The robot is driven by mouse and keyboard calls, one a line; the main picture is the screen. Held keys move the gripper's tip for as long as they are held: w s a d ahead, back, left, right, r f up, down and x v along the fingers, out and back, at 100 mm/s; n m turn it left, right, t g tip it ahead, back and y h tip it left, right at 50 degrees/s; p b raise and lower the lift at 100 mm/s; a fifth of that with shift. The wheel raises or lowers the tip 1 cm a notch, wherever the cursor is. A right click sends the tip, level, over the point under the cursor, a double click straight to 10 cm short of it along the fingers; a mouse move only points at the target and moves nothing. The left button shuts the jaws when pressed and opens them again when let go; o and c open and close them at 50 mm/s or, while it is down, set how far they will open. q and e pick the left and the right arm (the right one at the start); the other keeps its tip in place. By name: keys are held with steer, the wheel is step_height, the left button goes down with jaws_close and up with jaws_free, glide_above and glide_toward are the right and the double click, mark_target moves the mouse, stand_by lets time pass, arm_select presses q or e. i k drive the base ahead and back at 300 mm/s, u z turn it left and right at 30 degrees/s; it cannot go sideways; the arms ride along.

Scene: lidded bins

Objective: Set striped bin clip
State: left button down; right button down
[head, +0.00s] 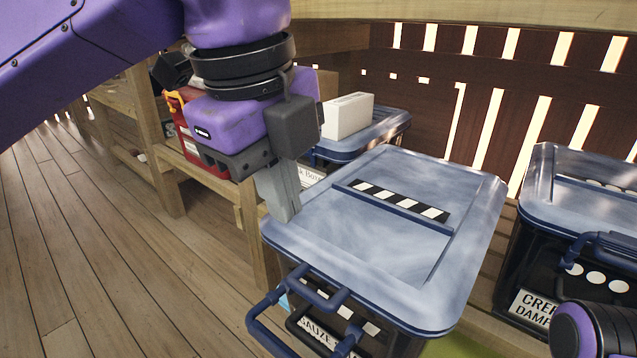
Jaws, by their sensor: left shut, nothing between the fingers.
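The striped bin (375,322) stands in the middle, a dark box with a blue-grey lid (400,245) lying on it. A black-and-white striped strip (400,201) runs across the lid. The blue clip (268,328) is at the bin's front, its bars standing out from the wall below the lid's front edge. I cannot tell whether it is hooked anywhere. My left gripper (284,214) is shut and empty, pointing down at the lid's left edge, above and behind the clip. Whether its fingertips touch the lid is unclear. My right gripper is out of view.
A dotted bin (597,170) with its own blue clip (603,246) stands to the right. Behind is another lidded bin (385,127) with a white block (348,116) on it. A red case (187,135) sits on the wooden shelf at left. The plank floor (100,270) is clear.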

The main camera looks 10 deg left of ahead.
mark_target(273, 345)
steer(key=k, duration=1)
